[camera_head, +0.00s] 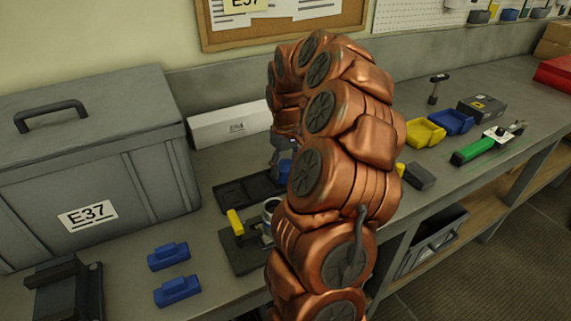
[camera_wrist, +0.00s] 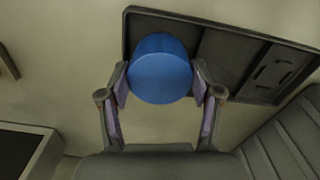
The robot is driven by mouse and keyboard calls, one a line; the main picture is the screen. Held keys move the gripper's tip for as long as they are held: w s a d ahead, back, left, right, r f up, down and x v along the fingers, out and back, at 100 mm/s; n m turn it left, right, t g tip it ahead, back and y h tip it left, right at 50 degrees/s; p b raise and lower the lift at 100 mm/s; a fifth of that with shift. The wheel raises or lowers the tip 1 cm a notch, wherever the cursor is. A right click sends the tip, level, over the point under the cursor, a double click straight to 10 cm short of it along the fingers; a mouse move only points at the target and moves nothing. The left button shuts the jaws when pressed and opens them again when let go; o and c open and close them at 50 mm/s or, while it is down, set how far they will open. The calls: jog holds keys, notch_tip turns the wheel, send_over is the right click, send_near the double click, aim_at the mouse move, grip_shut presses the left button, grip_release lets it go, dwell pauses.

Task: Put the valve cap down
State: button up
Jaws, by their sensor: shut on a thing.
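The valve cap (camera_wrist: 160,70) is a blue round piece between the two fingers of my gripper (camera_wrist: 161,84) in the wrist view. My gripper is shut on it. Behind the cap in that view is a dark shallow tray (camera_wrist: 222,49), and the cap overlaps its left end. In the head view the tray (camera_head: 232,195) lies on the bench, with my gripper (camera_head: 284,165) at its right end, partly hidden by my copper-coloured arm. I cannot tell whether the cap touches the tray.
A yellow-handled fixture (camera_head: 238,228) stands in front of the tray. Two blue blocks (camera_head: 168,256) lie on the bench to the left, near a large grey case (camera_head: 90,150). A white box (camera_head: 230,124) stands behind. Yellow and blue bins (camera_head: 425,132) are at the right.

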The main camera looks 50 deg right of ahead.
aim_at(285, 166)
jog(key=shift+f, duration=0.25)
jog(key=o, duration=1)
jog(key=shift+o, duration=0.2)
jog(key=shift+r, duration=0.1)
notch_tip(285, 166, up, 12)
jog(key=b, duration=0.3)
jog(key=shift+r, duration=0.2)
